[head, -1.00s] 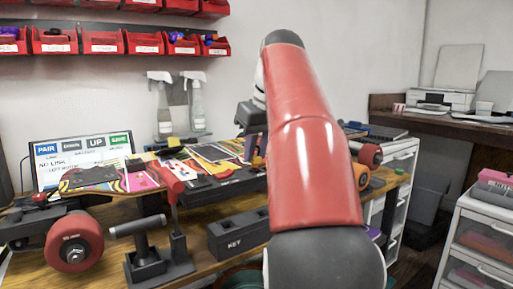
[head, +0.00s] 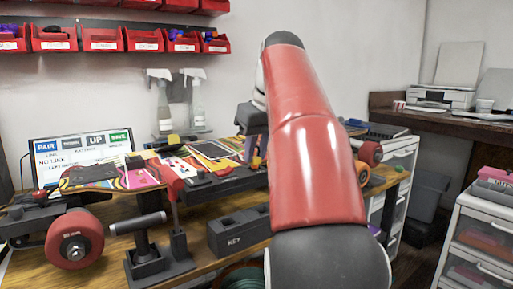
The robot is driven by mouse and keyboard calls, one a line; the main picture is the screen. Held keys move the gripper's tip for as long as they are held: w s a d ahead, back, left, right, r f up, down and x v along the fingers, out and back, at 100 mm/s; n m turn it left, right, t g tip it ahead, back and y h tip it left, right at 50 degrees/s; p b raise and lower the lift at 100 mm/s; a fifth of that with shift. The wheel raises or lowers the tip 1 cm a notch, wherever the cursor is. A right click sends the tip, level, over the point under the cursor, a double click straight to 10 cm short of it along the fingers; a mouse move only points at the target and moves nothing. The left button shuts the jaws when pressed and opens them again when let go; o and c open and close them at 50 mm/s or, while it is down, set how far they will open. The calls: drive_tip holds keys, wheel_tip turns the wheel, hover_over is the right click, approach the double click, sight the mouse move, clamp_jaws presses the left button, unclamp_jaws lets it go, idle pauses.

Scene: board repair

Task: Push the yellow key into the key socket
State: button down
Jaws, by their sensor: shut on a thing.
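The wooden bench (head: 195,267) carries a dark stand with a cylinder (head: 137,224) and a red wheel (head: 74,238) at left. A screen (head: 84,150) reads NO LINK. Spray bottles (head: 195,100) stand behind. A drawer unit (head: 482,240) is at right.

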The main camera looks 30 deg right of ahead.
drive_tip(key=shift+f+b, duration=0.35)
drive_tip(key=shift+f, duration=0.15)
idle(0.7)
drive_tip(key=c, duration=0.9)
unclamp_jaws()
drive_tip(key=shift+r+p, duration=1.65)
drive_tip(key=shift+p, duration=0.35)
wheel_tip(320, 180, up, 3)
drive_tip(key=p, duration=0.3)
drive_tip(key=shift+r, duration=0.15)
wheel_tip(320, 180, up, 2)
drive_tip(key=shift+r+p, duration=0.25)
drive_tip(key=shift+p, duration=0.8)
